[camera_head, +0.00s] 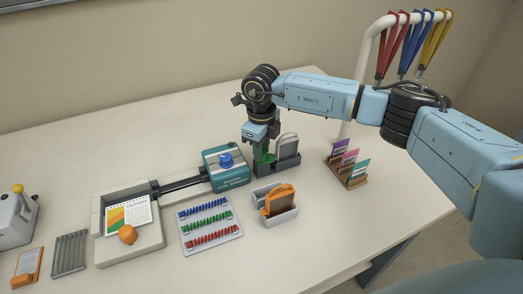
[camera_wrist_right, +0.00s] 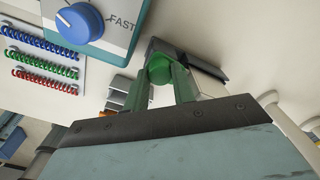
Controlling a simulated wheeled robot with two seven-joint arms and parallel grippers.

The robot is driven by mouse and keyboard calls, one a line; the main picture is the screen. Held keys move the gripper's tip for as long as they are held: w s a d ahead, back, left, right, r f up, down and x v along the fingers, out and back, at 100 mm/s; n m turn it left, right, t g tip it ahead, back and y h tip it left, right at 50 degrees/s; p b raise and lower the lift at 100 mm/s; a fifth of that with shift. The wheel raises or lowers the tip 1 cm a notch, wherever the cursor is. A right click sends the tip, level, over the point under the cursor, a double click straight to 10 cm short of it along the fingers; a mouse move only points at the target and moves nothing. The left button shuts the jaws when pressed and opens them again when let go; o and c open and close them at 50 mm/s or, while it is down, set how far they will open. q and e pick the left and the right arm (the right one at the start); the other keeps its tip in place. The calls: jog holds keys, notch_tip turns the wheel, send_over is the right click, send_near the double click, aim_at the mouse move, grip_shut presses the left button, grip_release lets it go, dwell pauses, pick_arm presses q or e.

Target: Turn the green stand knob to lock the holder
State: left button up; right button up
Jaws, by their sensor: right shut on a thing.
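The green stand knob (camera_head: 264,158) is at the left end of a dark grey stand (camera_head: 278,166) on the table. A light grey holder (camera_head: 288,145) stands upright in that stand, right of the knob. My right gripper (camera_head: 262,148) points down over the knob, its fingers on either side of it. In the wrist view the knob (camera_wrist_right: 160,69) shows round and green between the fingertips of my right gripper (camera_wrist_right: 160,82), which is shut on it. The fingers hide part of the knob, so I cannot tell its turn angle. My left gripper is out of view.
A teal machine with a blue dial (camera_head: 226,161) stands close left of the stand. A grey holder with an orange piece (camera_head: 279,202) is in front. A card rack (camera_head: 347,172) and lanyard post (camera_head: 352,100) stand right. The back left table is clear.

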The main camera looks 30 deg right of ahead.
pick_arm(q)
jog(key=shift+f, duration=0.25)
pick_arm(e)
jog(key=shift+n, duration=0.7)
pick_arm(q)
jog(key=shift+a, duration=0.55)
pick_arm(e)
jog(key=shift+r, duration=0.1)
jog(key=o, duration=1)
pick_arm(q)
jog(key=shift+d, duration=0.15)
pick_arm(e)
jog(key=shift+r, duration=0.3)
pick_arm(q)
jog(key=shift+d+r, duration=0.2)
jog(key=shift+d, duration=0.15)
pick_arm(e)
jog(key=shift+r, duration=6.35)
